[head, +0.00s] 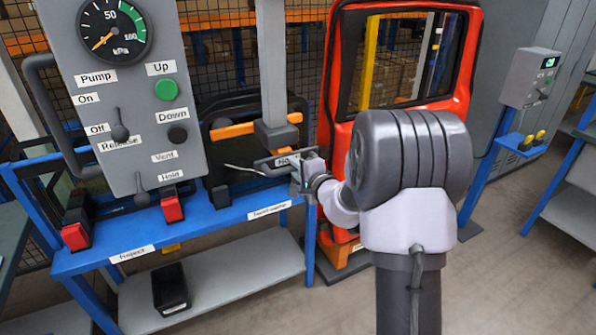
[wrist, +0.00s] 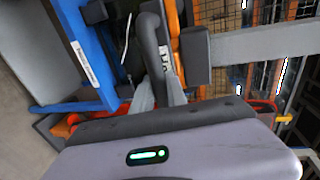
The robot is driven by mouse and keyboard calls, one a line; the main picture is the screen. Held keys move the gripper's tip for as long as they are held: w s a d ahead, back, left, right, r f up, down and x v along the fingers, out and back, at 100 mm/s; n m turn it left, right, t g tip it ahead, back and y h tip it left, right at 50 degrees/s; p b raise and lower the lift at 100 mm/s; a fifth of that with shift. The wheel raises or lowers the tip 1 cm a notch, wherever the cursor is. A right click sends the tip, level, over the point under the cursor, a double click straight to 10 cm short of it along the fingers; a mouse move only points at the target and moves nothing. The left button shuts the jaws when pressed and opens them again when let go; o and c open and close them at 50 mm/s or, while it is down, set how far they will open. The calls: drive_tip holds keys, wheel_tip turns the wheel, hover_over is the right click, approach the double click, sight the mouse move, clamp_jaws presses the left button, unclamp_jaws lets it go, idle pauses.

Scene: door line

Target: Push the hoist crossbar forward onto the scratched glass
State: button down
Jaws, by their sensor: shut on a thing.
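The hoist crossbar handle (head: 268,163) is a dark grey bar with a white label starting "Ho", low on the hoist's upright grey post (head: 272,60). Orange arms (head: 232,131) stick out on both sides of the post. My gripper (head: 303,172) is shut on the right end of the handle. In the wrist view the handle (wrist: 151,45) runs down between my fingers (wrist: 160,92). Black-framed glass (head: 240,104) stands behind the post, above the blue bench. I cannot make out scratches or whether anything touches the glass.
A grey control panel (head: 128,100) with gauge and levers stands left of the hoist. The blue bench (head: 190,222) carries red-and-black blocks (head: 172,207). Open floor (head: 510,270) lies at right.

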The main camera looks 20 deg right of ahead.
drive_tip(key=shift+w+r, duration=0.1)
drive_tip(key=shift+r, duration=0.2)
drive_tip(key=c, duration=1.5)
unclamp_jaws()
drive_tip(key=shift+o, duration=0.8)
drive_tip(key=shift+w+f, duration=0.15)
drive_tip(key=p+v, duration=0.2)
drive_tip(key=v, duration=1.5)
drive_tip(key=shift+s, duration=0.35)
drive_tip(key=shift+a, duration=0.15)
